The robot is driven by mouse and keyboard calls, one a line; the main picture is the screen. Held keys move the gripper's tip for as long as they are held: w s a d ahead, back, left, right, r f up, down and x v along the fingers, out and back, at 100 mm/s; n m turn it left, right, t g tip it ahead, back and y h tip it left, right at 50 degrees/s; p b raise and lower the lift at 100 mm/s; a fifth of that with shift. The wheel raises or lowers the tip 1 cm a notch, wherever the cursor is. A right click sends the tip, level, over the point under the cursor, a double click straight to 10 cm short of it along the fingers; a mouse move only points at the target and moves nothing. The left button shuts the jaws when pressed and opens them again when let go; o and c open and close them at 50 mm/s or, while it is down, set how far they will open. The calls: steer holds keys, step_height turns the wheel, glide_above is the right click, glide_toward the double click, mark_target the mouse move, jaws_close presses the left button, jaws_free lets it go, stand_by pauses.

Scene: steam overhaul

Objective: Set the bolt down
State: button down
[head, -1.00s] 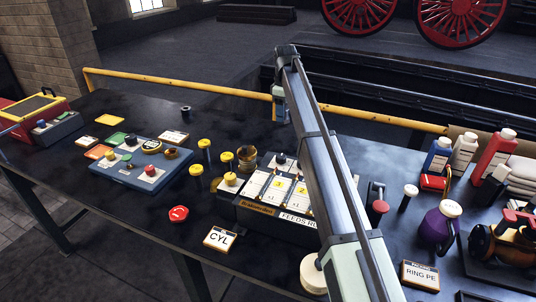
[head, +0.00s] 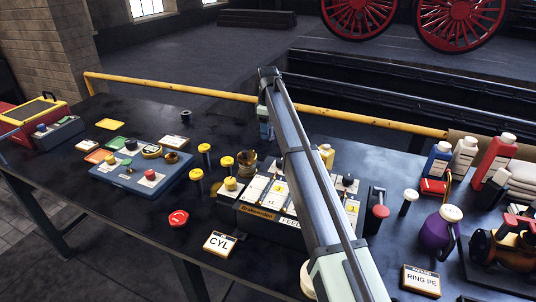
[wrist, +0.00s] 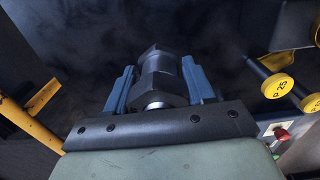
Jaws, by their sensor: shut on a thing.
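In the wrist view my gripper (wrist: 156,82) has its two blue-grey fingers closed on a dark grey bolt (wrist: 155,68). The bolt has a faceted hex body with a shiny round part on the side nearest the camera. In the head view my gripper (head: 265,130) is beyond the yellow-capped pegs (head: 205,150), over the far part of the dark table (head: 130,210). The bolt cannot be made out in the head view. I cannot tell whether it touches the table.
A yellow rail (head: 360,118) runs along the table's far edge. The blue tray (head: 125,175) holds coloured pieces. The label-topped box (head: 265,212) is partly hidden by my arm. Bottles (head: 437,160) and a purple can (head: 440,228) stand at right. The table's far left-middle is mostly clear.

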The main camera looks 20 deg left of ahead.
steer(key=shift+f, duration=4.6)
steer(key=shift+f, duration=0.15)
steer(key=shift+c, duration=2)
jaws_free()
step_height(320, 180, up, 12)
steer(key=shift+r, duration=0.1)
